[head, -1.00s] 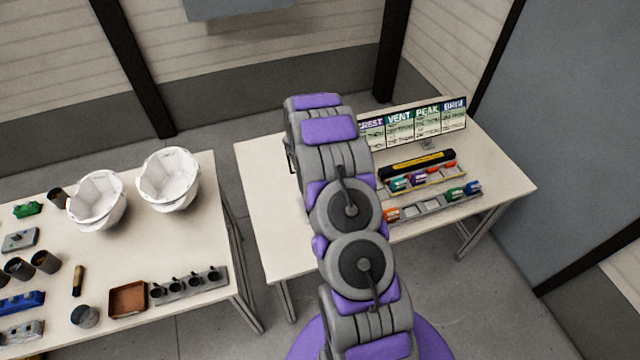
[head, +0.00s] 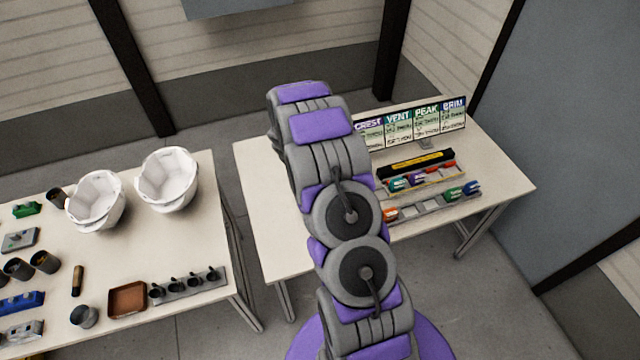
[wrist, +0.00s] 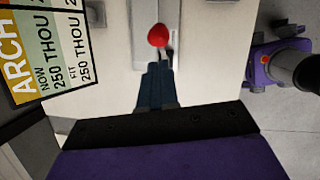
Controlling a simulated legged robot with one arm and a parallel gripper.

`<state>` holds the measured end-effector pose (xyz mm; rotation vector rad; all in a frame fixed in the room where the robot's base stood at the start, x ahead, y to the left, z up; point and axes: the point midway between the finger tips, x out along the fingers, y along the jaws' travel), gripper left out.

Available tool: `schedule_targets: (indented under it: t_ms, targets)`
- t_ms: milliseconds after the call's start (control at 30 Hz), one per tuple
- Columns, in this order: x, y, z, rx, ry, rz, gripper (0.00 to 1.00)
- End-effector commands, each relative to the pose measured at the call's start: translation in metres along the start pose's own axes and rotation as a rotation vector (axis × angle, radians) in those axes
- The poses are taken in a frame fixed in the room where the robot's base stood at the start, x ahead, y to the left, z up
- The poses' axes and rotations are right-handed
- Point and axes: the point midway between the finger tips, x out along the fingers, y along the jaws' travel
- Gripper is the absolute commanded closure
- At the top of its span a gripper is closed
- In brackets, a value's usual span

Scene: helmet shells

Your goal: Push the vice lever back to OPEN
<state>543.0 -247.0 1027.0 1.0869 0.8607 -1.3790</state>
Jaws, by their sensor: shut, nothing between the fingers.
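A red ball knob (wrist: 158,36), which looks like the end of the vice lever, shows at the top middle of the wrist view over a pale plate or slot (wrist: 143,50). My gripper (wrist: 158,70) is shut and empty, its dark fingers pointing at the knob and just below it in the picture. I cannot tell whether they touch it. Any OPEN marking and the rest of the vice are not visible. In the head view my arm hides the gripper and the lever.
An ARCH card (wrist: 45,45) stands at the left of the wrist view, close to my gripper. In the head view the right table (head: 262,190) carries a sign board (head: 440,122) and trays of coloured parts (head: 430,205). The left table holds two white helmet shells (head: 167,180).

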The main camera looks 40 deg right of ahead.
Motion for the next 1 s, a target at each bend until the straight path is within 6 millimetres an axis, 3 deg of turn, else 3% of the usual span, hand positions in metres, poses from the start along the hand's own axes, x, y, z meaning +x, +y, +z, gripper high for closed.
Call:
schedule_targets:
  t_ms: [200,400,600,1000]
  targets:
    - [-0.040,-0.001,0.006,0.002,0.001,0.003,1.00]
    - [-0.066,-0.002,0.013,0.001,0.000,0.001,1.00]
    - [-0.077,-0.003,0.016,0.000,0.002,-0.002,1.00]
    - [-0.079,-0.003,0.016,-0.001,0.002,-0.001,1.00]
